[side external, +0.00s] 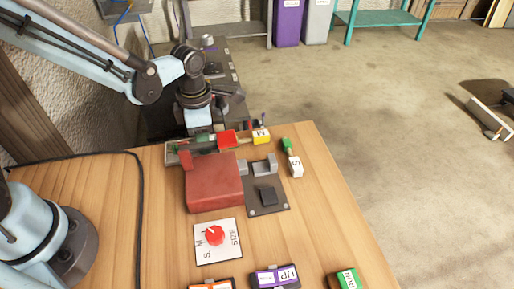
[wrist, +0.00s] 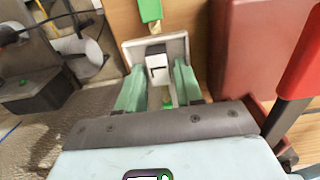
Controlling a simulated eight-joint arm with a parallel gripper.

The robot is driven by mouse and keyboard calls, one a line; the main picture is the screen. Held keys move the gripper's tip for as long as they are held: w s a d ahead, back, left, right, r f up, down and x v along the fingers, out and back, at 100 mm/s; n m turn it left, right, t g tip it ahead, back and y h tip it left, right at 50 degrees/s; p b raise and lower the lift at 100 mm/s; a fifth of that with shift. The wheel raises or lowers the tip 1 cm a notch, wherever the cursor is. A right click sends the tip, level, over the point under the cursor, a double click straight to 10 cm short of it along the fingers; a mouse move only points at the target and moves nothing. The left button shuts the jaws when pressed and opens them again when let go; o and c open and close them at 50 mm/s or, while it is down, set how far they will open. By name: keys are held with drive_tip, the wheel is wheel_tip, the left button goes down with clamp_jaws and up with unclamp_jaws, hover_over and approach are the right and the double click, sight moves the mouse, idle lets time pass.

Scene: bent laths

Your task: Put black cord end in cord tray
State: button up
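My gripper (wrist: 160,72) has its pale green fingers apart, one on each side of a white block with a black top (wrist: 158,68). Gaps show between block and fingers. The block sits in a small light-rimmed tray (wrist: 128,47); I cannot tell whether this is the cord tray. In the side view my gripper (side external: 205,140) is low over a long shallow tray (side external: 172,152) behind the dark red box (side external: 213,182). A black cord (side external: 95,153) runs along the table's left side and bends toward the front. I cannot make out its end.
A grey bracketed plate (side external: 268,207) lies right of the box. Yellow (side external: 261,136) and white (side external: 295,167) lettered tags lie at the back right. A red-knobbed dial card (side external: 217,240) and labelled blocks (side external: 275,277) are at the front.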

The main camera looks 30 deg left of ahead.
drive_tip(key=shift+o, duration=0.8)
drive_tip(key=shift+r, duration=0.1)
wheel_tip(320, 180, up, 12)
drive_tip(key=s+a+m+t, duration=0.3)
drive_tip(key=m, duration=1)
drive_tip(key=s+a+m+t, duration=0.3)
drive_tip(key=s+m+t, duration=0.1)
drive_tip(key=m, duration=1)
drive_tip(key=shift+a+r, duration=0.35)
drive_tip(key=shift+a, duration=0.05)
